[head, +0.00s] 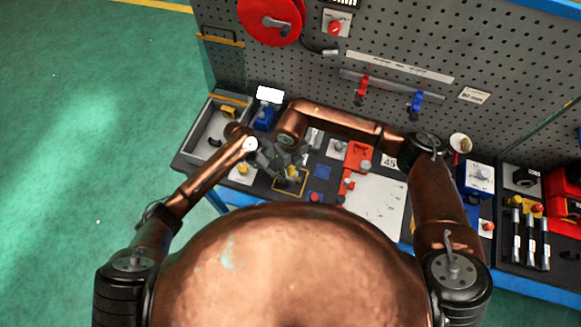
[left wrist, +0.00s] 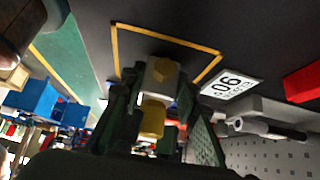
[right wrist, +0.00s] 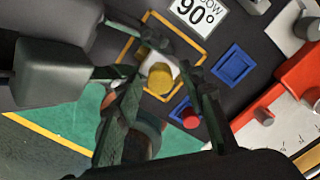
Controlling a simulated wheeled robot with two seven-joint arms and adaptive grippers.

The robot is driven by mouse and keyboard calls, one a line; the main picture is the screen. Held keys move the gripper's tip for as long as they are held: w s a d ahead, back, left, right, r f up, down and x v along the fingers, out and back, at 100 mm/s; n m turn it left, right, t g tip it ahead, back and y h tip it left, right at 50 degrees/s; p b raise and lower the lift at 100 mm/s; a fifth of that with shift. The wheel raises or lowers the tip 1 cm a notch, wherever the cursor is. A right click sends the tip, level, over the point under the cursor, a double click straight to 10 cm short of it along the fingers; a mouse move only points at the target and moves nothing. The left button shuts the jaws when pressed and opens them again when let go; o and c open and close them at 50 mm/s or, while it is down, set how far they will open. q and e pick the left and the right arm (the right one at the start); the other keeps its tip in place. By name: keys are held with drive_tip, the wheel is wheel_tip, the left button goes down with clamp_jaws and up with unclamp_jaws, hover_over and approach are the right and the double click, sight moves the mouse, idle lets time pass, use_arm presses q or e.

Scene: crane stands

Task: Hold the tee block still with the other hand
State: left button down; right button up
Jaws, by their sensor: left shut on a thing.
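The tee block (right wrist: 152,57) is a pale grey body with yellow ends, standing inside a yellow outlined square (right wrist: 127,47) on the dark bench top. In the left wrist view the block (left wrist: 160,75) sits between the fingers of my left gripper (left wrist: 160,105), which is shut on it. My right gripper (right wrist: 168,76) is open, its fingers pointing at the block with a yellow end (right wrist: 160,78) between and beyond them. In the head view both grippers crowd together over the block and partly hide it.
A "90°" card (right wrist: 198,12) lies beside the outlined square. A blue square (right wrist: 233,65), a red button (right wrist: 191,117) and a red fixture (head: 357,156) are close by. A grey tray (head: 213,124) stands left. A pegboard (head: 400,50) rises behind.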

drive_tip(key=n, duration=0.7)
drive_tip(key=shift+n, duration=0.4)
drive_tip(key=n, duration=0.6)
drive_tip(key=shift+s+n, duration=0.1)
drive_tip(key=shift+n, duration=0.3)
drive_tip(key=n, duration=1.2)
drive_tip(key=shift+s, duration=0.1)
drive_tip(key=shift+c, duration=0.3)
